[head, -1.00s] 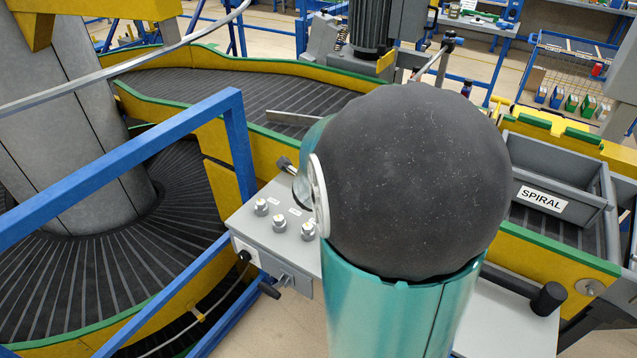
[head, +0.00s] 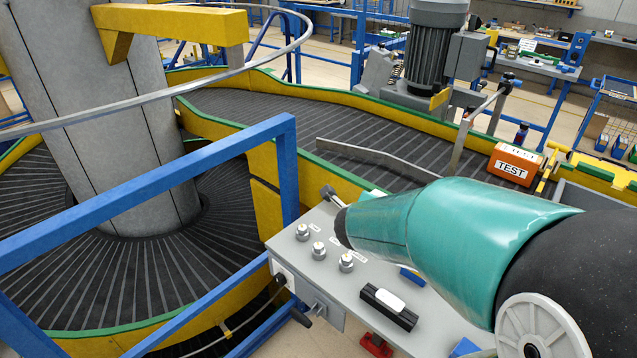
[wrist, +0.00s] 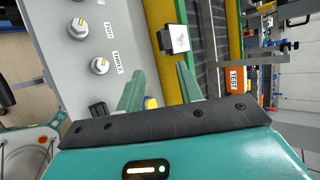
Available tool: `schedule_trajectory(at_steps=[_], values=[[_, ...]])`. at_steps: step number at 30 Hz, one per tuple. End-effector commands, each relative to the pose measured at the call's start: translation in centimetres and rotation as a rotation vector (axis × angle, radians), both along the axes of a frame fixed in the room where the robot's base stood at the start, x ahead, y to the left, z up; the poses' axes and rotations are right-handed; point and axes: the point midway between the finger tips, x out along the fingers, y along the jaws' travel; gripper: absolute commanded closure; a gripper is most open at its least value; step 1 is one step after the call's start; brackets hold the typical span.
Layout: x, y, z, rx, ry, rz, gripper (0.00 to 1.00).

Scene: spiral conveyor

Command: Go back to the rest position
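An orange box marked TEST (head: 515,163) sits on the conveyor (head: 290,115). A blue rail frame (head: 150,195) stands at the left, before the grey column (head: 95,110). A black block with a white top (head: 388,305) lies on the panel. A motor (head: 435,50) stands behind.

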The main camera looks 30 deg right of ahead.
Motion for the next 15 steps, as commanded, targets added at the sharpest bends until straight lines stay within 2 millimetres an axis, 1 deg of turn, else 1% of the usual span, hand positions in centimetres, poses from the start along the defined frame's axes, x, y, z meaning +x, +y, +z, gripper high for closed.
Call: schedule_trajectory(at_steps=[5,8,11,12,14,15], values=[[0.0,0.0,0.0,-0.001,0.000,0.003,0.64],[0.7,1.0,0.6,-0.012,-0.002,0.068,0.64],[2.2,3.9,2.2,-0.056,0.000,0.262,0.64],[2.9,5.8,3.2,-0.089,0.004,0.380,0.64],[3.6,9.2,4.8,-0.159,0.017,0.588,0.64],[3.7,11.7,5.9,-0.221,0.034,0.740,0.64]])
